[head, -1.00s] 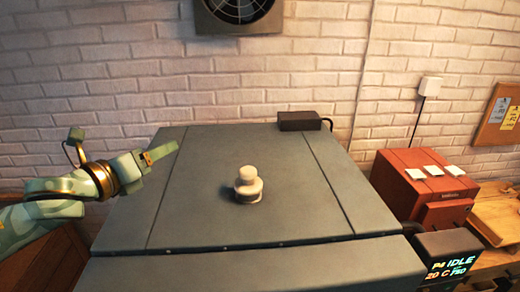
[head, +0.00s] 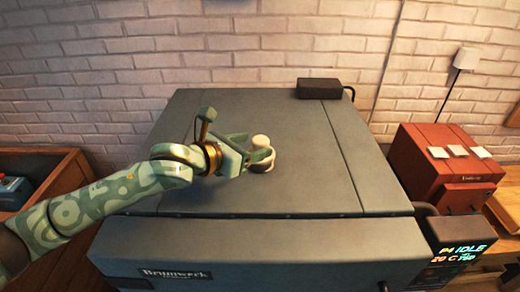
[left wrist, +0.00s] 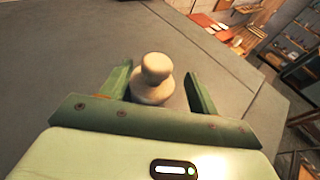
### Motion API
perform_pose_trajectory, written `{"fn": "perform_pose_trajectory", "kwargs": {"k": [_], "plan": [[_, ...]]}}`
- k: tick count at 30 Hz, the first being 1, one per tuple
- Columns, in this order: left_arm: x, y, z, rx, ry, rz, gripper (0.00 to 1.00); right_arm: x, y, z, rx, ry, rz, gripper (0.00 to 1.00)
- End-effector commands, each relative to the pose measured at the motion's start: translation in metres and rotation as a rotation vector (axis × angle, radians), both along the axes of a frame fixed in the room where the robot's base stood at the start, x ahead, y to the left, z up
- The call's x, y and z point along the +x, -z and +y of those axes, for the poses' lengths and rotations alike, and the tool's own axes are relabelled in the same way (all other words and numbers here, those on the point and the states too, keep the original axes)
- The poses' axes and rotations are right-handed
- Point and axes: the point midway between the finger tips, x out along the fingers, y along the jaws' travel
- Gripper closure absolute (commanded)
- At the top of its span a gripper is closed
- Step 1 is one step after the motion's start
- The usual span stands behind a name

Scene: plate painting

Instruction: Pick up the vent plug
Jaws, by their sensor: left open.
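The vent plug (head: 261,146) is a small cream knob with a rounded top and a wider base. It stands upright on the grey lid (head: 305,180) of a large box-shaped machine. My left gripper (head: 257,155) is at the plug, its fingers partly covering the plug's lower part in the head view. In the left wrist view the plug (left wrist: 155,75) stands between the two green open fingers, with a visible gap to the right finger. Contact with the left finger cannot be told. My right gripper is in neither view.
A black box with a cable (head: 319,88) sits at the lid's back edge. A red cabinet (head: 440,165) bearing white squares stands at the right. A display reading IDLE (head: 455,245) is at the machine's front right. The lid right of the plug is clear.

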Motion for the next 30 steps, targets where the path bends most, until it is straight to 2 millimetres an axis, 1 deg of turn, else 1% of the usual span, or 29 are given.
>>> {"fn": "perform_pose_trajectory", "kwargs": {"k": [1,3,6,9,14,15,17,18,20,21,30], "plan": [[0.007,0.0,-0.005,-0.004,-0.001,0.005,0.39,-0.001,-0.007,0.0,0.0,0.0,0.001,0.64],[0.016,0.004,-0.01,-0.004,-0.001,0.004,0.39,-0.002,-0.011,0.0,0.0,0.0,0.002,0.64],[0.025,0.009,-0.02,-0.003,0.0,0.002,0.39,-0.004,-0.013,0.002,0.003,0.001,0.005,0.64],[0.029,0.011,-0.023,-0.002,-0.001,0.001,0.39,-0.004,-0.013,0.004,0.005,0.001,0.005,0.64],[0.029,0.012,-0.023,-0.001,0.0,0.0,0.39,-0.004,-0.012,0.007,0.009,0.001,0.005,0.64],[0.029,0.012,-0.023,-0.001,0.0,0.0,0.42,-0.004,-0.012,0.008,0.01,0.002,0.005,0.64],[0.029,0.012,-0.023,-0.001,0.0,0.0,0.59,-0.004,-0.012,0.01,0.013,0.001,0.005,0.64],[0.029,0.012,-0.023,-0.001,0.0,0.0,0.7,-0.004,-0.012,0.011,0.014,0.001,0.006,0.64],[0.029,0.012,-0.023,-0.001,0.0,0.0,0.86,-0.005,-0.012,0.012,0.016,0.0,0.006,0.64],[0.029,0.012,-0.023,-0.001,0.0,0.0,0.89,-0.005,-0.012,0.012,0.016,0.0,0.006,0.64],[0.029,0.01,-0.023,-0.001,0.0,-0.001,0.89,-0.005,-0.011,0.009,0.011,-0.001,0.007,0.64]]}}
